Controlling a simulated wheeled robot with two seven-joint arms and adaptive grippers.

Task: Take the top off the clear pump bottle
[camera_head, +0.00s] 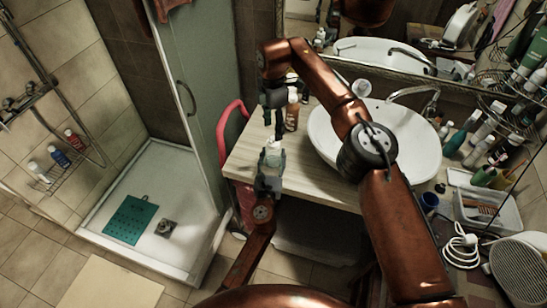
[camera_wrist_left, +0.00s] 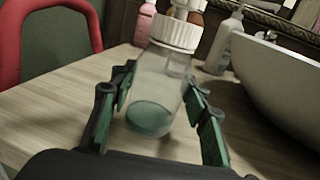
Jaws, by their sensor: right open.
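The clear pump bottle (camera_wrist_left: 155,90) stands upright over the wooden counter, with a white ribbed cap (camera_wrist_left: 176,32) and some greenish content low inside. In the head view the bottle (camera_head: 273,146) is small and partly hidden by my grippers. My left gripper (camera_head: 270,160) has its green-padded fingers on both sides of the bottle's body, seemingly touching it; they also show in the left wrist view (camera_wrist_left: 160,85). My right gripper (camera_head: 273,119) is open, pointing down above the bottle's top, with nothing visible between its fingers. The upper end of the pump is cut off in the wrist view.
An amber bottle (camera_head: 292,112) stands behind my right gripper. The white basin (camera_head: 322,139) is on the right. A pink bottle (camera_wrist_left: 145,22) and a white bottle (camera_wrist_left: 222,48) stand further back. A red chair (camera_wrist_left: 62,18) is at the left; the counter's left part (camera_head: 245,155) is clear.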

